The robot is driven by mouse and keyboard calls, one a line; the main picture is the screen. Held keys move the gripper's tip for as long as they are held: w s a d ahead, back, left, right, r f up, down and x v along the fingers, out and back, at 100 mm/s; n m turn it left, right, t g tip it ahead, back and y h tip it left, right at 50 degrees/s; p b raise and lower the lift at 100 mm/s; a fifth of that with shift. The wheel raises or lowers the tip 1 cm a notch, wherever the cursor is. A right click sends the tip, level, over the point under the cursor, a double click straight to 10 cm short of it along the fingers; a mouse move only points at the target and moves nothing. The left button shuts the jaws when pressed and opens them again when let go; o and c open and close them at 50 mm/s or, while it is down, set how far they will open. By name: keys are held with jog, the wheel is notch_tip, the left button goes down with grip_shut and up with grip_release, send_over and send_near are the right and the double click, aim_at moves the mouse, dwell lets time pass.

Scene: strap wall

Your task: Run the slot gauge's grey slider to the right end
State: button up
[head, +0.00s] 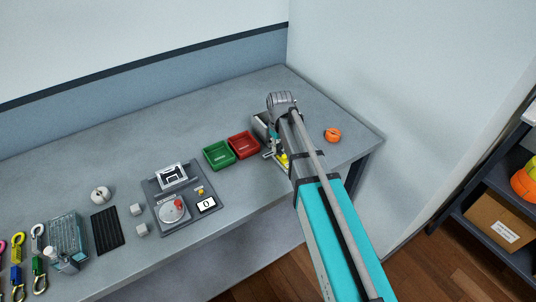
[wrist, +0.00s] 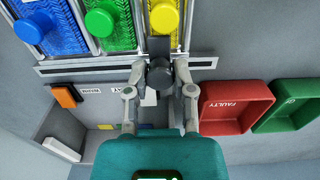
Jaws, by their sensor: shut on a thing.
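The slot gauge's grey slider (wrist: 160,78) shows in the wrist view as a dark round knob on a long narrow slot bar (wrist: 85,69). My gripper (wrist: 159,71) is shut on the slider, with one finger on each side of it. The slider stands right of the bar's middle in the wrist view, with a short length of slot to its right and a longer one to its left. In the head view my arm covers the slider and most of the gauge.
Blue (wrist: 33,27), green (wrist: 99,22) and yellow (wrist: 164,17) knobs stand close beyond the bar. A red tray (head: 243,144) and a green tray (head: 218,154) sit beside the gauge. An orange object (head: 332,134) lies on the bench right of my arm.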

jog(key=shift+w+d, duration=1.15)
jog(key=shift+d, duration=0.55)
jog(key=shift+w+d, duration=1.15)
jog(key=shift+d, duration=0.55)
jog(key=shift+w+d, duration=1.15)
jog(key=shift+d, duration=0.65)
jog(key=o, duration=0.6)
jog(key=shift+c, duration=0.2)
jog(key=shift+r+p, duration=3)
jog(key=shift+p, duration=0.05)
